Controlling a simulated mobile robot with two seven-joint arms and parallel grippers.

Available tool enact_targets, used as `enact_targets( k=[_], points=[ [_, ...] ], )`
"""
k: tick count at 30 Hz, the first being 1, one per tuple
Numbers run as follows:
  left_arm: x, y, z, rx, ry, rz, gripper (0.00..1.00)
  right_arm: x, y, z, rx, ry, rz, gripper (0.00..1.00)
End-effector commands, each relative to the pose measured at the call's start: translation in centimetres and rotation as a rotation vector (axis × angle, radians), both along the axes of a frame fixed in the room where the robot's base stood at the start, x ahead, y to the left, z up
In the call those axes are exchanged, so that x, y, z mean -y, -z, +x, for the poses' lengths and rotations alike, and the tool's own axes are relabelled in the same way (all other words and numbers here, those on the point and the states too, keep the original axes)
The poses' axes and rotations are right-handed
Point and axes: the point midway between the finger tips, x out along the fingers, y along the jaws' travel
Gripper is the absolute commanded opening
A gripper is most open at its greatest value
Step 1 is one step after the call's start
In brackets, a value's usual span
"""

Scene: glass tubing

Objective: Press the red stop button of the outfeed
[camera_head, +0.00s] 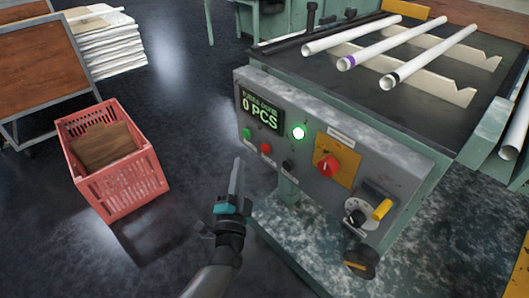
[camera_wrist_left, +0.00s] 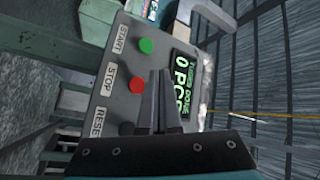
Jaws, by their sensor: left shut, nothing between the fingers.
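The red stop button (camera_head: 266,148) sits on the grey control panel (camera_head: 310,150), between a green button (camera_head: 247,133) and a black button (camera_head: 288,165). In the left wrist view the red button (camera_wrist_left: 137,85) is beside the STOP label (camera_wrist_left: 108,78), left of my fingers. My left gripper (camera_head: 238,165) is shut and empty, in front of the panel and left of the red button in the head view. In the left wrist view its fingertips (camera_wrist_left: 159,75) point at the panel between the red button and the display (camera_wrist_left: 180,75). My right gripper is not in view.
White tubes (camera_head: 390,45) lie on the table above. A red crate (camera_head: 110,160) stands on the floor at left.

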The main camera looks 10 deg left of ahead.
Motion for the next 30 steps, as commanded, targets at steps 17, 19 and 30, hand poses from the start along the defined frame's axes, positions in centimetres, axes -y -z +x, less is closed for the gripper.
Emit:
enact_targets(
  k=[17,19,30],
  points=[
    [3.1,0.0,3.9,-0.001,0.002,0.000,0.00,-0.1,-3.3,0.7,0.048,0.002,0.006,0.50],
    [3.2,0.0,4.0,-0.001,0.002,0.001,0.00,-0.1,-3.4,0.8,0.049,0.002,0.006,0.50],
    [3.1,0.0,4.0,-0.001,0.002,0.001,0.00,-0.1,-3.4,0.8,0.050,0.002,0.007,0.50]
  ],
)
